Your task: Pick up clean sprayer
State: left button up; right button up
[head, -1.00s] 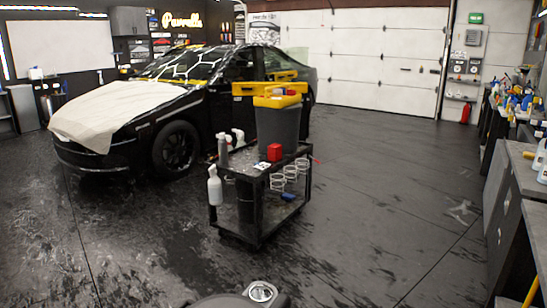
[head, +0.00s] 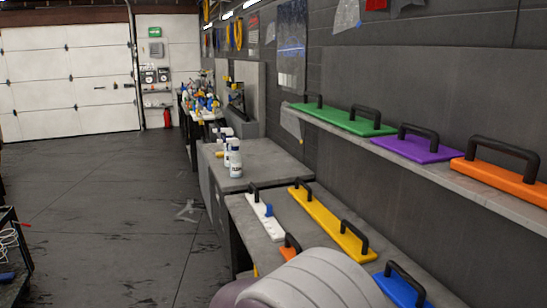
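White bottles with dark labels (head: 235,160) stand upright on the grey counter (head: 262,165), near its left edge. I cannot tell whether one of them is the clean sprayer. Farther back, several coloured bottles (head: 200,100) crowd the far counter, too small to tell apart. Neither of my grippers is in view. A rounded grey part of my own arm shows at the bottom and hides part of the near bench.
The near bench holds white (head: 264,217), yellow (head: 330,222) and blue (head: 402,288) handled tools. A wall shelf above carries green (head: 344,120), purple (head: 414,148) and orange (head: 498,180) ones. The cart's edge (head: 12,262) shows at left.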

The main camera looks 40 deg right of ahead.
aim_at(235, 165)
jog(key=z, duration=1.25)
jog(key=i+u, duration=0.1)
jog(key=u, duration=0.5)
jog(key=i, duration=2.95)
jog(key=i+z, duration=0.15)
jog(key=i, duration=0.35)
jog(key=i+j+z, duration=0.15)
jog(key=i, duration=0.3)
jog(key=i+j+z, duration=0.1)
jog(key=i, duration=0.4)
jog(key=i+j+z, duration=0.15)
jog(key=i, duration=0.35)
jog(key=i+j+z, duration=0.15)
jog(key=i+j, duration=0.2)
jog(key=i+j+z, duration=0.15)
jog(key=i+j, duration=0.15)
jog(key=i, duration=0.25)
